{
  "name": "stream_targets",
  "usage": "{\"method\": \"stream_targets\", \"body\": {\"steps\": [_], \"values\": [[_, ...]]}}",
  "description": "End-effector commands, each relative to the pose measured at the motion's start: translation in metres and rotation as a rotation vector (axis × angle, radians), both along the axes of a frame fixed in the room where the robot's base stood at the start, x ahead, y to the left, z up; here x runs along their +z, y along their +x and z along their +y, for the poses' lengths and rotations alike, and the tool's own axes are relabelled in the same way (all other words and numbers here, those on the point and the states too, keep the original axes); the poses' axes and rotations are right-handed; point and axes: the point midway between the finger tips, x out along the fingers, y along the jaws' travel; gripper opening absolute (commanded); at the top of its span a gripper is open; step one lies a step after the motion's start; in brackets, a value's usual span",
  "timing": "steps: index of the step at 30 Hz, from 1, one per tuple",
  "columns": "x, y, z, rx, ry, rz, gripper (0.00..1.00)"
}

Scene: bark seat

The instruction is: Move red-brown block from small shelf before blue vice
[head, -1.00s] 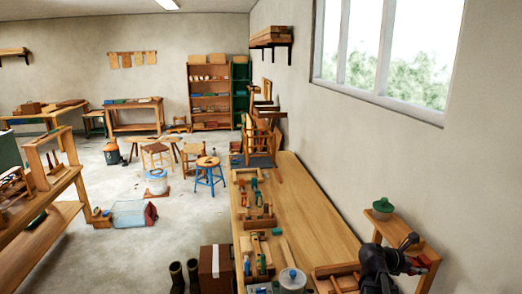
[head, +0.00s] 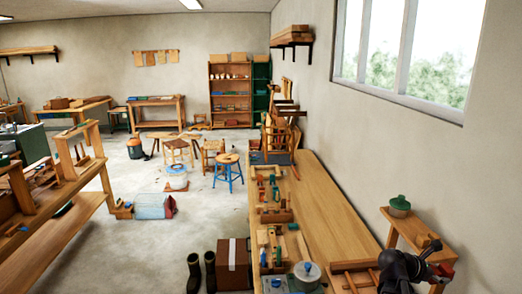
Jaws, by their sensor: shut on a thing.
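My gripper (head: 432,262) is at the lower right, black and partly hidden behind my own dark arm. It is shut on the red-brown block (head: 443,272), of which only a small reddish part shows at the fingertips. The small shelf (head: 407,231), light wood, stands by the right wall just behind my gripper. A green lidded pot (head: 399,206) sits on its top. I cannot tell whether the block touches the shelf. I cannot make out a blue vice for certain.
A long wooden bench (head: 325,205) runs along the right wall, with tools and wooden racks on its left side. A pale lidded pot (head: 307,273) stands at its near end. A wooden frame (head: 355,275) lies close to my arm. The bench's middle right is bare.

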Motion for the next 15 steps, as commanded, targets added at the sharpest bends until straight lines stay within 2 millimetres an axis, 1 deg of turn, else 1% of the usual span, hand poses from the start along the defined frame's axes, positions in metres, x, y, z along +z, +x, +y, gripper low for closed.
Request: {"method": "stream_targets", "body": {"steps": [9,13,15], "values": [[-0.022,0.000,0.000,0.001,0.000,0.000,0.13],[-0.036,0.000,0.001,0.001,0.000,0.001,0.13],[-0.048,0.000,0.001,0.001,0.000,0.001,0.13]]}}
